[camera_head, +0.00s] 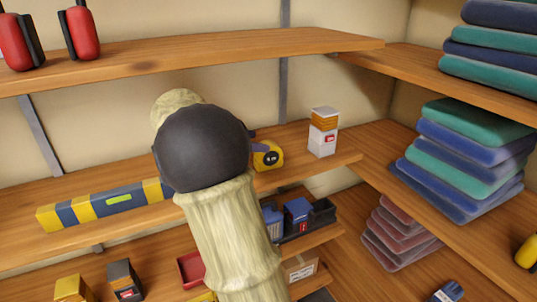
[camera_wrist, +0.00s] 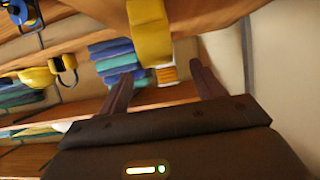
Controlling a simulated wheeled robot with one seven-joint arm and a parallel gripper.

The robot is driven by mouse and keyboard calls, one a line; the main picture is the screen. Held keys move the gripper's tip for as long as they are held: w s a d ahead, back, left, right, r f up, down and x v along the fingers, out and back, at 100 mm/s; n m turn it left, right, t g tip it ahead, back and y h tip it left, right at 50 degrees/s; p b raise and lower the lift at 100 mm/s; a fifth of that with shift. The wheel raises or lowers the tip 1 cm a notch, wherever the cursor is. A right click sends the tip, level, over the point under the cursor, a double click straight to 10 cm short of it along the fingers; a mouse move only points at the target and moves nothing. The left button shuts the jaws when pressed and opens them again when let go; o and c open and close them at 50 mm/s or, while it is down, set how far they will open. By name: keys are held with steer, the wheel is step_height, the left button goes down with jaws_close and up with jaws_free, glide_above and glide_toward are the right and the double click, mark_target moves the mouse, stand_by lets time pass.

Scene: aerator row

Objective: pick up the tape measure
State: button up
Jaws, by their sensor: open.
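The yellow tape measure (camera_head: 270,157) with a dark round label stands on the middle shelf in the head view, just right of my dark wrist joint. My arm hides part of the area on its left. In the wrist view, which appears upside down, a yellow block that looks like the tape measure (camera_wrist: 150,30) reaches down from the shelf. My gripper (camera_wrist: 162,73) is open, with its two dark fingers apart and empty. The yellow block is ahead of the fingers, roughly between them and nearer the left one. I cannot tell the exact gap.
A white and orange box (camera_head: 323,132) stands right of the tape measure, and behind it in the wrist view. A yellow and blue-grey striped bar (camera_head: 105,204) lies left on the same shelf. Folded cloth stacks (camera_head: 465,155) fill the right shelves. A dark bin (camera_head: 310,222) sits below.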

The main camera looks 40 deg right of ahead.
mark_target(267, 143)
steer(key=x, duration=0.2)
steer(key=shift+s+d+f, duration=0.1)
steer(key=shift+s+d, duration=0.15)
steer(key=shift+d, duration=0.1)
steer(key=shift+d+f, duration=0.2)
steer(key=shift+d, duration=0.15)
steer(key=shift+w, duration=0.1)
steer(key=shift+s+d, duration=0.1)
steer(key=shift+s, duration=0.2)
steer(key=shift+w, duration=0.1)
steer(key=shift+c, duration=0.7)
steer(key=c, duration=1.2)
